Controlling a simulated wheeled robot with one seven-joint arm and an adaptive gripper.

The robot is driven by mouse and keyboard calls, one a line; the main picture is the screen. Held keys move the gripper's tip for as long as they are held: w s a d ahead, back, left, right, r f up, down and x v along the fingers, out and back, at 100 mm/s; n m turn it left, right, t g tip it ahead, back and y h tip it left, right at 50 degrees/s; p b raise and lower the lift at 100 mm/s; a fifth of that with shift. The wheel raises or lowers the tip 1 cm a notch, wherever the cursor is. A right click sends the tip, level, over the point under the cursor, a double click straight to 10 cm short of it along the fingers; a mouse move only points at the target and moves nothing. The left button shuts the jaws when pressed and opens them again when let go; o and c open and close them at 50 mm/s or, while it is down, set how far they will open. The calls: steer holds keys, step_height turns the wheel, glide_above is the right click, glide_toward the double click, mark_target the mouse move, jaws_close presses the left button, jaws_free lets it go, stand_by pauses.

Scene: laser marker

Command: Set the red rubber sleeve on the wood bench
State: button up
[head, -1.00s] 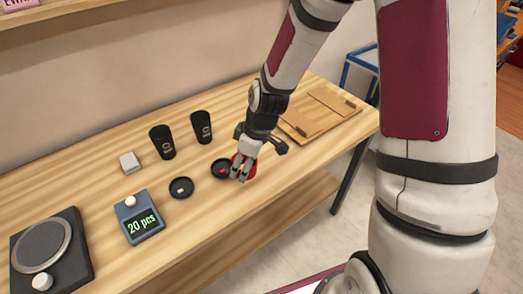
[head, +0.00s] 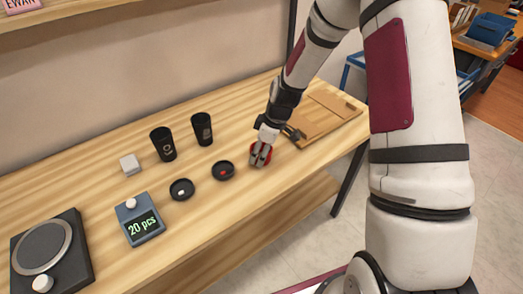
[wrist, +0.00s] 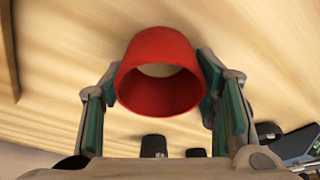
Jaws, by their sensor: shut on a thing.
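The red rubber sleeve (wrist: 160,92) is a short, open red ring between the two green-padded fingers of my gripper (wrist: 160,95) in the wrist view. In the head view, the sleeve (head: 253,159) shows partly behind my gripper (head: 260,156). My gripper is shut on the sleeve, low over the wood bench (head: 225,215). I cannot tell whether the sleeve touches the bench top.
Two black round dishes (head: 223,170) (head: 181,189) lie left of my gripper, and two black cups (head: 162,143) (head: 202,129) stand behind them. A wooden board (head: 325,117) lies at the right. A counter display (head: 141,219) and a round-topped device (head: 45,250) stand at the left.

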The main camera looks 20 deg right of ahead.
steer(key=shift+f, duration=0.1)
steer(key=o, duration=0.9)
steer(key=shift+o, duration=0.2)
steer(key=v, duration=1.2)
steer(key=s+a+r+m+h, duration=0.25)
steer(key=s+r+m, duration=0.25)
steer(key=s+r, duration=0.95)
steer(key=s+r+m, duration=0.2)
steer(key=s, duration=0.5)
steer(key=s+r+m+t, duration=0.1)
steer(key=s+r+m, duration=0.1)
steer(key=s, duration=0.6)
steer(key=shift+s+r+m+t+p, duration=0.3)
steer(key=shift+r+m+p, duration=0.1)
steer(key=shift+m, duration=0.3)
steer(key=shift+r, duration=0.1)
